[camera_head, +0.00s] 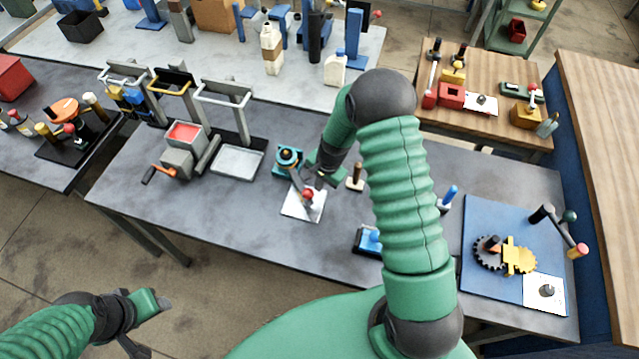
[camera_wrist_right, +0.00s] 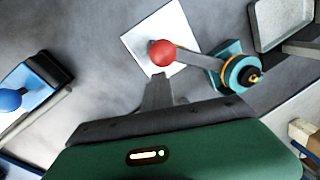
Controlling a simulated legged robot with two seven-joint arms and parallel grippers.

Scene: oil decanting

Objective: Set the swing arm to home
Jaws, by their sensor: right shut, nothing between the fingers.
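The swing arm is a grey lever with a red ball knob (camera_head: 308,194) on a round teal pivot (camera_head: 288,157). The lever slants from the pivot down and right, with the knob over a white card (camera_head: 297,208). In the right wrist view the knob (camera_wrist_right: 162,53) lies over the card (camera_wrist_right: 137,43), left of the pivot (camera_wrist_right: 240,75). My right gripper (camera_wrist_right: 157,82) is shut and empty, its tips just beside the knob; contact is unclear. My left gripper (camera_head: 160,302) is at the lower left, off the table; its finger opening is unclear.
A wooden-handled tool (camera_head: 355,177) stands right of the swing arm. A blue-knobbed block (camera_head: 368,241) sits nearer, partly behind my right arm. A grey tray (camera_head: 238,163) lies left. A blue gear board (camera_head: 480,222) is at right. The table's front left is clear.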

